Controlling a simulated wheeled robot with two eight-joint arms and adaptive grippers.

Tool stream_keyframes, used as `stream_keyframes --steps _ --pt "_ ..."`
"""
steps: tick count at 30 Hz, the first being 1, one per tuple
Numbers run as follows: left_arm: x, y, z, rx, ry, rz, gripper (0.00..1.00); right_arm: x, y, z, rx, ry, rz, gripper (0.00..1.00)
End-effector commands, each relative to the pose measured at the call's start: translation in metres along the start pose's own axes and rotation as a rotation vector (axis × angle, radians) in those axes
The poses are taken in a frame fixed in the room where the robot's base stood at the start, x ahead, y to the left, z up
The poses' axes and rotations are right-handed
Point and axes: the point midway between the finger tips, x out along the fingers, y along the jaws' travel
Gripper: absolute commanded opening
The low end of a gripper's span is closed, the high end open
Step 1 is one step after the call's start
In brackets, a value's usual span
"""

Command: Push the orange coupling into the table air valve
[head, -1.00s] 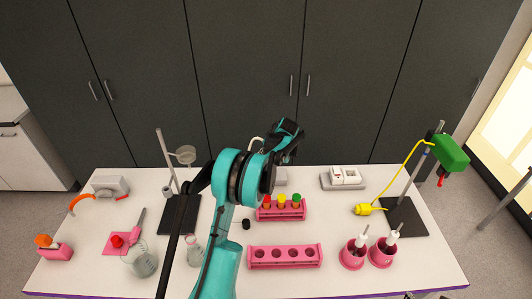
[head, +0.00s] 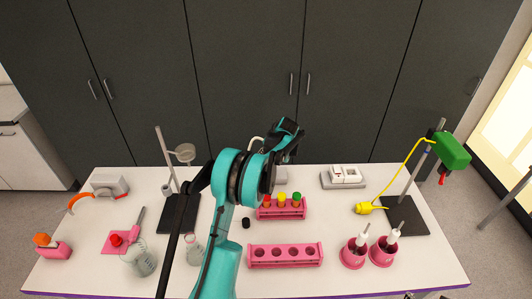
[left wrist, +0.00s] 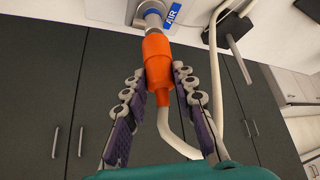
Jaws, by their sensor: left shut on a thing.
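The orange coupling (left wrist: 157,68) is between the fingers of my left gripper (left wrist: 164,80) in the left wrist view, and the gripper is shut on it. A pale hose runs from the coupling's lower end. Its upper end meets the metal nozzle of the air valve (left wrist: 153,18), which has a blue AIR label (left wrist: 173,14). They appear in line and touching; how deep the nozzle sits I cannot tell. In the head view my left gripper (head: 288,146) is over the table's back edge, and my arm hides the coupling. Only small dark parts, possibly my right gripper, show at the bottom edge.
A rack with coloured caps (head: 281,213) and an empty pink rack (head: 285,255) stand near my arm. A stand (head: 178,214) is left of it, and a white socket box (head: 343,178) is at the back right. Cupboards (head: 250,80) stand behind the table.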

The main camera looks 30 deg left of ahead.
Motion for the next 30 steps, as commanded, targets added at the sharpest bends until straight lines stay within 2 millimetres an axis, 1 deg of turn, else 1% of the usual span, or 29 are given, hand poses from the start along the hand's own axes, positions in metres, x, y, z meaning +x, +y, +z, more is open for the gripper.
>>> stream_keyframes --steps 18,24,25,26,27,30 --pt "0.013 0.000 0.008 0.000 0.000 0.000 0.00 0.010 0.000 0.007 0.000 0.000 0.000 0.40" --pt "0.013 -0.001 0.009 0.000 -0.002 -0.001 0.00 0.010 0.000 0.007 0.000 0.000 0.000 0.40" --pt "0.013 -0.001 0.009 0.000 -0.003 -0.001 0.31 0.010 0.000 0.007 0.000 0.000 0.000 0.40" --pt "0.013 -0.001 0.009 -0.001 -0.003 -0.001 0.39 0.010 0.000 0.007 0.000 0.000 0.000 0.40" --pt "0.013 -0.001 0.009 -0.001 -0.003 -0.001 0.50 0.010 0.000 0.007 0.000 0.000 0.000 0.40" --pt "0.013 -0.001 0.009 0.000 -0.002 -0.001 0.50 0.010 0.000 0.007 0.000 0.000 0.000 0.40"
